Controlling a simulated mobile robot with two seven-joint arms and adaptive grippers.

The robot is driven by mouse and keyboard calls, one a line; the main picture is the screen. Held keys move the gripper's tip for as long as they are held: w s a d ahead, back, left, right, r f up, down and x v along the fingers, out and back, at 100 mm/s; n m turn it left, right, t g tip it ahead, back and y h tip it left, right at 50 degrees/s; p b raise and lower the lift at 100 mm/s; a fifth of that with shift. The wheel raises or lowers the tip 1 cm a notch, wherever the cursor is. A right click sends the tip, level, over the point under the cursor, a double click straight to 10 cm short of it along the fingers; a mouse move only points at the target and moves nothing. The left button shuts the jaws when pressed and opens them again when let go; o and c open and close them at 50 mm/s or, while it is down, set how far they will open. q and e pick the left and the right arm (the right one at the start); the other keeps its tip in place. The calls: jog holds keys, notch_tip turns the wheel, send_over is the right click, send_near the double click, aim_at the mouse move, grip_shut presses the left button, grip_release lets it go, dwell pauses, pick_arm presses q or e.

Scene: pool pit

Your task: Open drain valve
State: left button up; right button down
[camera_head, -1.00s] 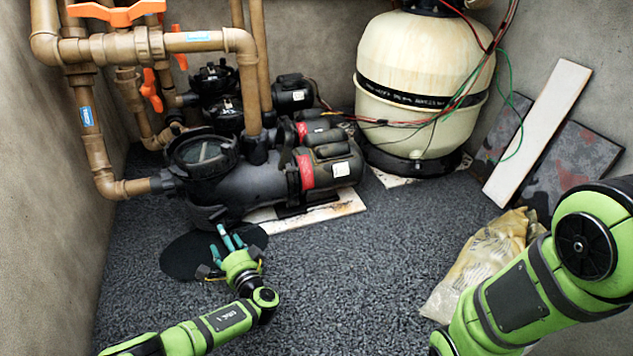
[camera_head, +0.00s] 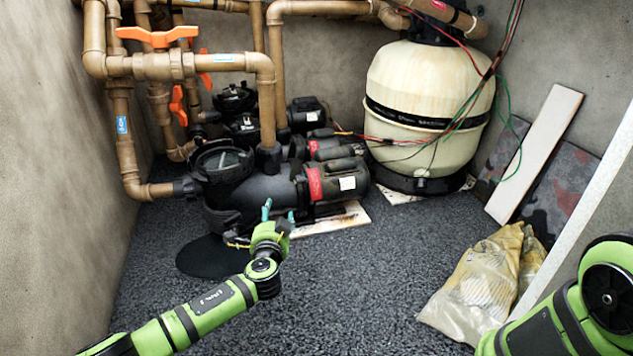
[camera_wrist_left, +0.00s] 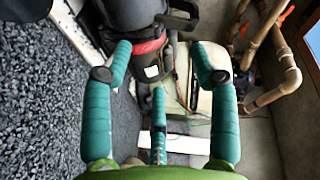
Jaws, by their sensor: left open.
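Orange-handled valves sit on the brown pipes at the left. One wide handle (camera_head: 157,37) lies level on top of the upper pipe; a second orange handle (camera_head: 177,105) hangs below it, and a third (camera_head: 205,78) shows behind the pipe. I cannot tell which is the drain valve. My left gripper (camera_head: 278,213) is open and empty, in front of the black pump, well below and right of the valves. Its teal fingers (camera_wrist_left: 160,60) are spread in the left wrist view. My right arm shows at the lower right; its gripper is out of view.
The black pump (camera_head: 245,195) stands between my left gripper and the pipes. A cream tank (camera_head: 425,85) with loose wires is at the back. A plastic bag (camera_head: 475,285) and leaning boards (camera_head: 535,150) are at the right. The gravel floor (camera_head: 330,290) is clear in front.

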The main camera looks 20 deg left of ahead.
pick_arm(q)
jog(key=d+r+m+t+h, duration=0.2)
jog(key=d+r+h, duration=0.5)
jog(key=d+r, duration=0.3)
jog(key=shift+s+d+r+t, duration=0.35)
jog(key=shift+s+r+t, duration=0.05)
jog(key=shift+r, duration=1.5)
